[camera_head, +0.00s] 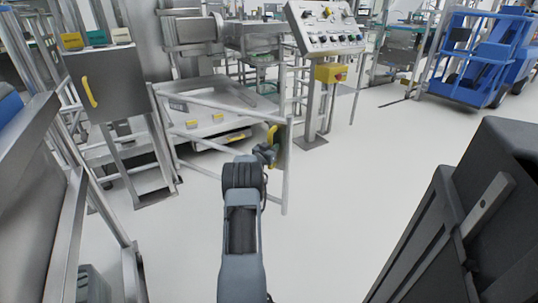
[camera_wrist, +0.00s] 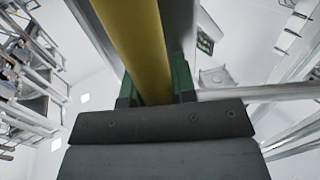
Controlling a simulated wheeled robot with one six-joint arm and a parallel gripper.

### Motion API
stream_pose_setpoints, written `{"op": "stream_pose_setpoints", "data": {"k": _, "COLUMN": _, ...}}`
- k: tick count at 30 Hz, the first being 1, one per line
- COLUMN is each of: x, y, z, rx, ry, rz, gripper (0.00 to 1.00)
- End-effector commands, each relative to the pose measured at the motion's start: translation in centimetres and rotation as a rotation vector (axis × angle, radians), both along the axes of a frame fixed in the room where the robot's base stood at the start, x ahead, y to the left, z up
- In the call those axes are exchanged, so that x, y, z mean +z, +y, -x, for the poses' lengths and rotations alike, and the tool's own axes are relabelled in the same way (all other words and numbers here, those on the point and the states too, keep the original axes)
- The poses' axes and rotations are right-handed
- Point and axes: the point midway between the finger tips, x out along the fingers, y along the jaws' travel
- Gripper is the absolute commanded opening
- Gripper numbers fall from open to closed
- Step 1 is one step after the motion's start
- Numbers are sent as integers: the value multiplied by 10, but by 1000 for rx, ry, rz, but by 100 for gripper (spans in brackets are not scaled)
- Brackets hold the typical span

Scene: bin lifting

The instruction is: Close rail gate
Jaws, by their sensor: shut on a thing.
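The rail gate (camera_head: 215,143) is a grey metal tube frame in the head view, swung out from a post at its left and reaching to the middle of the picture. A yellow handle (camera_head: 272,134) sits on a plate at its free end. My gripper (camera_head: 268,150) is at this handle. In the wrist view the yellow handle (camera_wrist: 135,40) runs between the two green fingers of my gripper (camera_wrist: 156,88), which is shut on it. Part of the gate's tube (camera_wrist: 250,92) shows at the right there. My arm hides some of the floor below the gate.
A control panel (camera_head: 326,28) on a stand with a yellow box (camera_head: 330,73) is behind the gate. A grey cabinet (camera_head: 107,83) with a yellow handle stands at the left. A black bin (camera_head: 470,215) is at the right. White floor is clear between.

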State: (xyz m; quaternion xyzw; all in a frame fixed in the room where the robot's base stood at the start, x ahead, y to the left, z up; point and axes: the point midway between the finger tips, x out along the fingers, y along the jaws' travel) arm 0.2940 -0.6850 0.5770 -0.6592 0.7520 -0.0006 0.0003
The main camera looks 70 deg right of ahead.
Motion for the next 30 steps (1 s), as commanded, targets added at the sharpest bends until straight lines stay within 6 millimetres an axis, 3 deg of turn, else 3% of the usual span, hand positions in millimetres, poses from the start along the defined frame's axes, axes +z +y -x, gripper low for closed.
{"op": "stream_pose_setpoints", "data": {"k": 7, "x": 1, "y": -13, "z": -14, "rx": 26, "ry": -3, "rz": 0, "gripper": 0}}
{"op": "stream_pose_setpoints", "data": {"k": 22, "x": 1, "y": -16, "z": -16, "rx": 31, "ry": -3, "rz": -1, "gripper": 0}}
{"op": "stream_pose_setpoints", "data": {"k": 23, "x": 1, "y": -16, "z": -16, "rx": 31, "ry": -2, "rz": -1, "gripper": 28}}
{"op": "stream_pose_setpoints", "data": {"k": 30, "x": 1, "y": -18, "z": -11, "rx": 23, "ry": -2, "rz": 0, "gripper": 51}}
